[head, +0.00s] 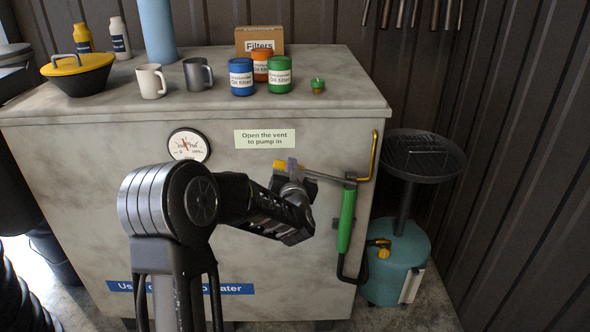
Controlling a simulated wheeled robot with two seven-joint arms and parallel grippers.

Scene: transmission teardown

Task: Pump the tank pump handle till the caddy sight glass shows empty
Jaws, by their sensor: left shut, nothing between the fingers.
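The big grey tank (70,175) stands in front of me with a round gauge (188,145) and a sign reading "Open the vent to pump in". The teal caddy (385,265) stands right of the tank. A pale strip (411,284) on it may be the sight glass; its level is unreadable. My right gripper is out of view.
The tank top holds mugs (150,81), oil filter cans (279,75), a Filters box (258,38), bottles and a yellow-lidded bowl (77,75). A dark round pan (422,155) stands above the caddy. A ribbed wall (500,180) closes the right side.

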